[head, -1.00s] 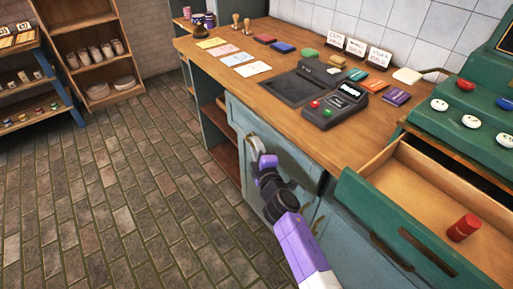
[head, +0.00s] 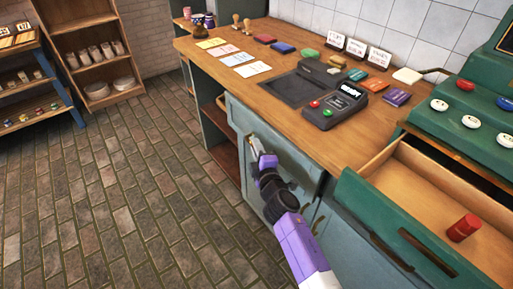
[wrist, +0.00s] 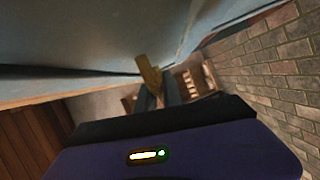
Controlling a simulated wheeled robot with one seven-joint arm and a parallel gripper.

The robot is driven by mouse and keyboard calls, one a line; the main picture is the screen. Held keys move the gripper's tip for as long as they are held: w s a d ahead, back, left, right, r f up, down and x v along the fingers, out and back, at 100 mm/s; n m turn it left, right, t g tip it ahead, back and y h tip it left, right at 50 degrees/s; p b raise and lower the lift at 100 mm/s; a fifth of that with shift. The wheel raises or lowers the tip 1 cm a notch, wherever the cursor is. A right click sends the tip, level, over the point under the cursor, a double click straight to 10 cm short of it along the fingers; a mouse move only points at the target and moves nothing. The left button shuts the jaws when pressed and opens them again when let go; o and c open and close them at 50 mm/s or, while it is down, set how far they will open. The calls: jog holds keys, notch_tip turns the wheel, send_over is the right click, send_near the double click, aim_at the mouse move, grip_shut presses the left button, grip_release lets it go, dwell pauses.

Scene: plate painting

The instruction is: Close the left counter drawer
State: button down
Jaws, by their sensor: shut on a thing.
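The pale blue front of the left counter drawer (head: 288,147) shows under the wooden counter top in the head view. My gripper (head: 254,147), with a purple arm behind it, is at this front near its left side. In the wrist view a brass handle (wrist: 149,72) stands out from the blue front, and the dark fingertips of my gripper (wrist: 158,98) are shut on it. The handle is hidden behind my gripper in the head view. How far the drawer is out cannot be told clearly.
A green drawer (head: 400,235) at the right stands open with a red cylinder (head: 463,228) inside. The counter top (head: 225,50) carries a card terminal (head: 333,105), papers and coloured blocks. The brick floor (head: 120,200) to the left is clear.

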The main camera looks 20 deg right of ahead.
aim_at(268, 142)
dwell(0.6)
jog(key=shift+w+d+p, duration=0.25)
jog(key=shift+d, duration=0.5)
jog(key=shift+w+d+p, duration=0.2)
jog(key=shift+d+p, duration=0.05)
jog(key=shift+d, duration=0.45)
jog(key=shift+w+d+p, duration=0.25)
jog(key=shift+d, duration=0.5)
jog(key=c, duration=1.5)
grip_release()
jog(key=shift+d, duration=0.1)
jog(key=s+p, duration=0.2)
jog(key=s, duration=0.5)
jog(key=shift+s+a+r, duration=0.3)
jog(key=shift+s+a, duration=0.05)
jog(key=shift+s, duration=0.05)
